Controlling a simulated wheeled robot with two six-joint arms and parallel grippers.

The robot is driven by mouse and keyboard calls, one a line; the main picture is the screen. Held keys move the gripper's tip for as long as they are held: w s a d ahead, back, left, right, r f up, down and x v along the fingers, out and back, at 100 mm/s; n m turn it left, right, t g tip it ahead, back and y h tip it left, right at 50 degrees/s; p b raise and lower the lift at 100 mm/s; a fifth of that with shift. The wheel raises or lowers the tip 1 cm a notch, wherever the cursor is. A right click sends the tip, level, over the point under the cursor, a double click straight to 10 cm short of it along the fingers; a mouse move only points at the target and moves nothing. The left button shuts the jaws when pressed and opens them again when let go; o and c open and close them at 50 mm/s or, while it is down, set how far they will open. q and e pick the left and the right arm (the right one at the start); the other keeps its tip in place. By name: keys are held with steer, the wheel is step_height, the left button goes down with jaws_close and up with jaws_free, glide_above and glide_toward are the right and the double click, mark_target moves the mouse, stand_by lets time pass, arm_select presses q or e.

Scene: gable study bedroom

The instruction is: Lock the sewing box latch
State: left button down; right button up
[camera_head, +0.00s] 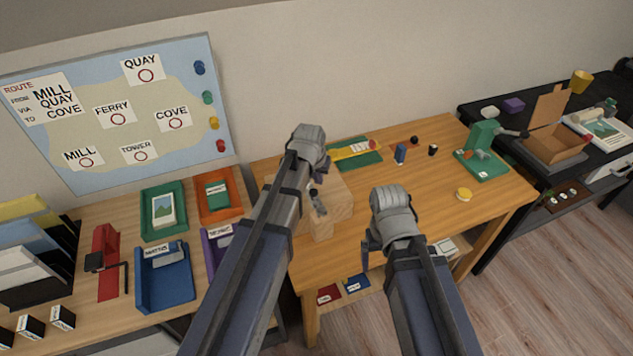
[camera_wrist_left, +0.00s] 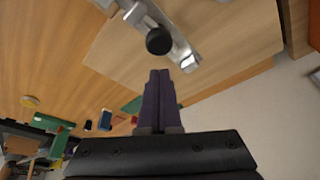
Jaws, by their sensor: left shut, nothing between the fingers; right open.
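The sewing box (camera_head: 340,190) is a pale wooden box on the middle wooden table in the head view, partly covered by my left arm. Its metal latch with a dark knob (camera_head: 317,201) shows on it beside that arm. In the left wrist view the box (camera_wrist_left: 205,25) fills the top, with the silver latch (camera_wrist_left: 181,50) and its round black knob (camera_wrist_left: 158,40). My left gripper (camera_wrist_left: 158,75) is shut and empty, its fingertips just short of the knob, apparently not touching. My right gripper (camera_head: 372,243) is open, right of the box near the table's front; its fingers are mostly hidden.
A green mat (camera_head: 360,153) with a yellow item lies behind the box. A green device (camera_head: 484,150) and a yellow round item (camera_head: 463,194) are at the right. Coloured trays (camera_head: 163,275) and a red holder (camera_head: 107,262) stand at the left. The table's right half is mostly clear.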

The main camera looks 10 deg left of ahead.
arm_select(q)
steer(key=shift+w, duration=1.05)
steer(key=p+v, duration=0.9)
steer(key=v, duration=0.1)
steer(key=shift+p, duration=0.3)
steer(key=shift+s, duration=0.1)
steer(key=s+d+m+g, duration=0.1)
steer(key=s+d, duration=0.2)
steer(key=s, duration=0.4)
steer(key=s+d+m+g+y, duration=0.1)
steer(key=s+d, duration=0.2)
steer(key=s, duration=0.4)
steer(key=s+d+f+m+g, duration=0.1)
steer(key=s+d+g, duration=0.1)
steer(key=s, duration=0.5)
steer(key=shift+s+d+y, duration=0.15)
steer(key=shift+d+y, duration=0.15)
steer(key=shift+d, duration=0.25)
steer(key=shift+f, duration=0.1)
